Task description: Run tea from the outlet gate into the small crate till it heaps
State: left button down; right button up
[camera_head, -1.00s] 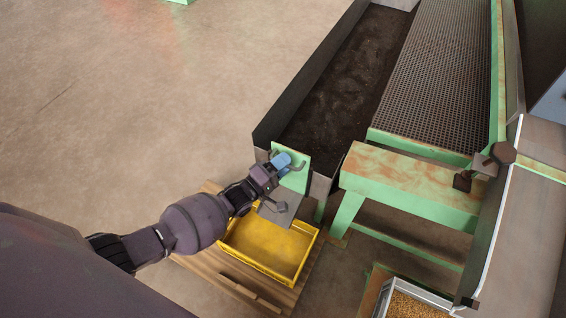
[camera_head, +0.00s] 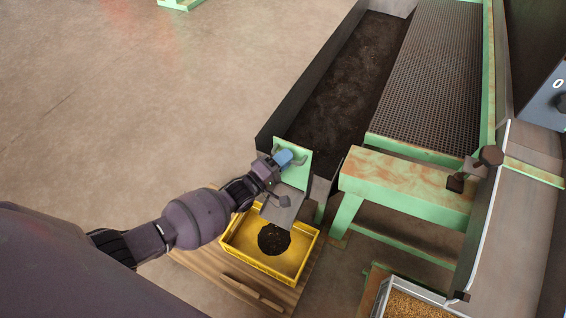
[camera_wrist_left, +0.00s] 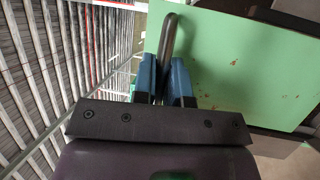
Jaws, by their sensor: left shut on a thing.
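A small yellow crate (camera_head: 300,236) sits on a wooden pallet below the trough's end. A dark round pile of tea (camera_head: 274,239) lies in it, with bare yellow floor around the pile. The green outlet gate (camera_head: 296,163) stands at the near end of the trough, above a grey spout plate (camera_head: 281,208). My left gripper (camera_head: 287,158) is at the gate. In the left wrist view its blue fingers (camera_wrist_left: 163,82) are shut on the gate's dark bar handle (camera_wrist_left: 168,42), with the green gate plate behind. My right gripper is not in view.
A long trough (camera_head: 350,95) of dark tea runs back from the gate, beside a mesh screen (camera_head: 430,80). A rusty green frame (camera_head: 405,185) stands to the right. A box of tan grains (camera_head: 410,303) is at the lower right. Open floor lies left.

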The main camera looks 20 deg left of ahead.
pick_arm(q)
jog(key=shift+f, duration=0.3)
jog(key=c, duration=1.2)
grip_release()
jog(key=shift+s+a, duration=0.1)
jog(key=p+v, duration=0.1)
jog(key=v, duration=0.9)
jog(key=shift+s+a, duration=0.15)
jog(key=shift+s, duration=0.15)
